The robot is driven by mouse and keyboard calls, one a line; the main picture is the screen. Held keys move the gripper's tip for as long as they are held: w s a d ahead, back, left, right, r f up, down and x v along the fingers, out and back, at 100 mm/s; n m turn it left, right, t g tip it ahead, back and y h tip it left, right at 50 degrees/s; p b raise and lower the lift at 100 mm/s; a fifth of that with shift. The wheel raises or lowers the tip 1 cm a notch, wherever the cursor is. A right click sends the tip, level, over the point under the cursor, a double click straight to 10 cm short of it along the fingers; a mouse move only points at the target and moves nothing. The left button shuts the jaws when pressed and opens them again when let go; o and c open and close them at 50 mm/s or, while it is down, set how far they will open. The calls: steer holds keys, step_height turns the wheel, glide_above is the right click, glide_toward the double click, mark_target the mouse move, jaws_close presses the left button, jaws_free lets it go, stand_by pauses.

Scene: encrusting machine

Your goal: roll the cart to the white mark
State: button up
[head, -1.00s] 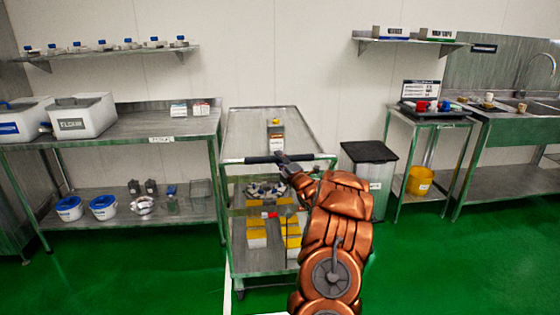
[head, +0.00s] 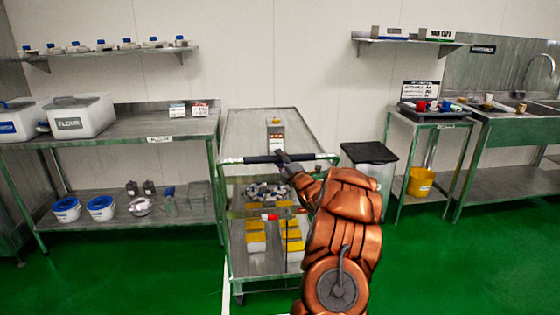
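The metal cart (head: 245,130) stands in the middle of the head view, between the left table and the grey bin. It has a dark push handle (head: 246,159) across its near end. My gripper (head: 281,157) is at the right part of this handle; the fingers look closed around the bar, though they are small and partly hidden by my arm. A white line (head: 227,296) on the green floor shows at the cart's front left foot. Most of the floor under the cart is hidden.
The cart carries a small device (head: 275,136) on top and yellow-and-white boxes (head: 256,238) below. A steel table (head: 130,140) is close on the left. A lidded bin (head: 369,155) and a small stand (head: 425,123) are on the right. Green floor (head: 450,265) is free at front right.

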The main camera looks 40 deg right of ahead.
steer(key=shift+o, duration=1.2)
steer(key=v, duration=1.2)
